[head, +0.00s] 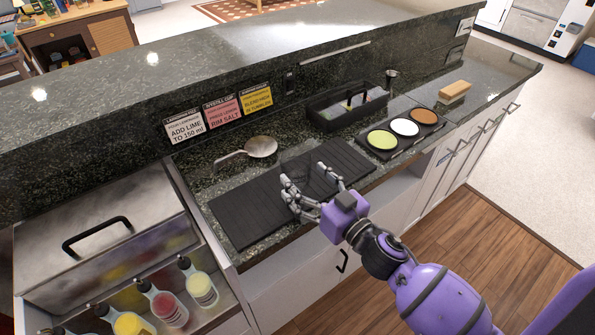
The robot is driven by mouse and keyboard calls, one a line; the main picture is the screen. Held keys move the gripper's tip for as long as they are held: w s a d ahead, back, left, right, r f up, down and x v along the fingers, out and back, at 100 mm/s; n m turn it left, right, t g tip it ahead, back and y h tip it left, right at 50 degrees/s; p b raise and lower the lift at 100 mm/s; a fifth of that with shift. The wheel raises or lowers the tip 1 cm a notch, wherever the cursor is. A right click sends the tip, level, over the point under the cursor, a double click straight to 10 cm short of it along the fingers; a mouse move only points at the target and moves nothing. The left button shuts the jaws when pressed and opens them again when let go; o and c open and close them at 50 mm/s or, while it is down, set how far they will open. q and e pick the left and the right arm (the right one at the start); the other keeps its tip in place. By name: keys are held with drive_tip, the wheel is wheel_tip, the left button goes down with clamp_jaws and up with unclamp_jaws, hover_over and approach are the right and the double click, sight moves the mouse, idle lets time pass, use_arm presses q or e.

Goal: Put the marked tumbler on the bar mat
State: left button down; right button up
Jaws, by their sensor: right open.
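The black ribbed bar mat (247,212) lies on the dark granite counter in the middle of the view. My right gripper (304,176) is over the mat, its fingers spread open and pointing away from me. A faint, see-through outline that looks like a clear glass tumbler (296,163) shows at the fingertips, over the mat. Its markings cannot be made out, and I cannot tell whether its base touches the mat. The fingers partly cover its lower part. My left gripper is not in view.
A bent metal strainer or spoon (262,146) lies behind the mat. A black caddy (325,118), a rimmer tray (377,153) and a wooden-backed brush (455,90) are to the right. Signs (222,112) stand behind. Bottles (168,308) and a steel lidded bin (100,250) are at left.

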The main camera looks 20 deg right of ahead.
drive_tip(key=v, duration=0.7)
drive_tip(key=s+d+f+m+g+h, duration=0.25)
drive_tip(key=s+f, duration=0.25)
drive_tip(key=f, duration=0.3)
drive_tip(key=s+d+f+m+g+h, duration=0.1)
drive_tip(key=s+d+f+h, duration=0.15)
drive_tip(key=s+f, duration=0.4)
drive_tip(key=s+a+f+g, duration=0.1)
drive_tip(key=s+f+g, duration=0.1)
drive_tip(key=s+f, duration=0.4)
drive_tip(key=s+a+f+g+h, duration=0.1)
drive_tip(key=s+a+f+g, duration=0.1)
drive_tip(key=s+f, duration=0.5)
drive_tip(key=s+g+b, duration=0.1)
drive_tip(key=s, duration=0.3)
drive_tip(key=shift+s+f, duration=0.2)
drive_tip(key=shift+f, duration=0.05)
